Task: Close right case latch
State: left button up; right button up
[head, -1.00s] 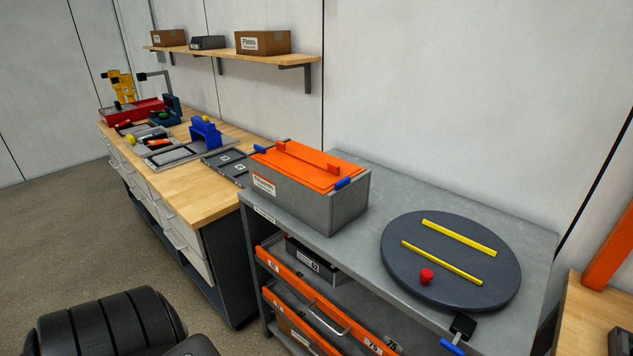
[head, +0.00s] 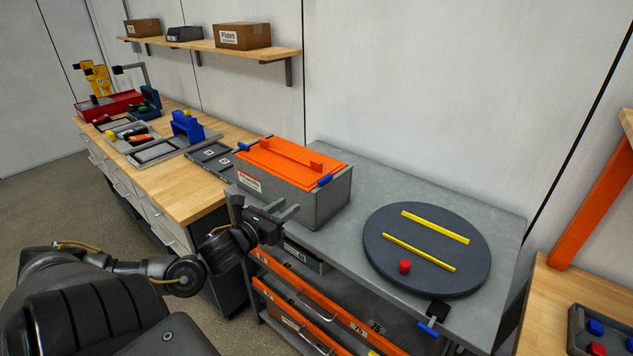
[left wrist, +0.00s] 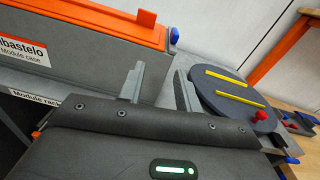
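The grey module case (head: 318,207) stands on the grey rack top with its orange lid (head: 290,163) down. The right case latch, a small blue tab (head: 325,180), sits at the lid's right end. It also shows in the left wrist view (left wrist: 174,36), beyond the fingers. I cannot tell whether it is fastened. Another blue latch (head: 243,146) is at the lid's left end. My left gripper (head: 288,212) is in front of the case, below lid height. In the left wrist view its two fingers (left wrist: 160,85) are apart with nothing between them. My right gripper is not in view.
A dark round turntable (head: 385,262) with yellow bars and a red knob (head: 404,267) lies right of the case. The grey rack top (head: 350,160) is bare behind it. A wooden workbench (head: 190,200) with tools and trays stands at left. Orange-edged drawers (head: 330,312) sit below.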

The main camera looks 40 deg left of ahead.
aim_at(319, 182)
pick_arm(q)
jog(key=shift+m+h, duration=0.4)
jog(key=shift+m, duration=0.3)
jog(key=w+r+p, duration=0.1)
jog(key=w, duration=0.2)
jog(key=w+d+r+p, duration=0.1)
jog(key=w, duration=0.5)
jog(key=shift+w+d+r+p, duration=0.15)
jog(key=shift+d+r+p, duration=0.05)
jog(key=shift+r+p, duration=0.2)
jog(key=shift+w+f, duration=0.1)
jog(key=shift+w, duration=0.55)
jog(key=c, duration=0.7)
grip_shut()
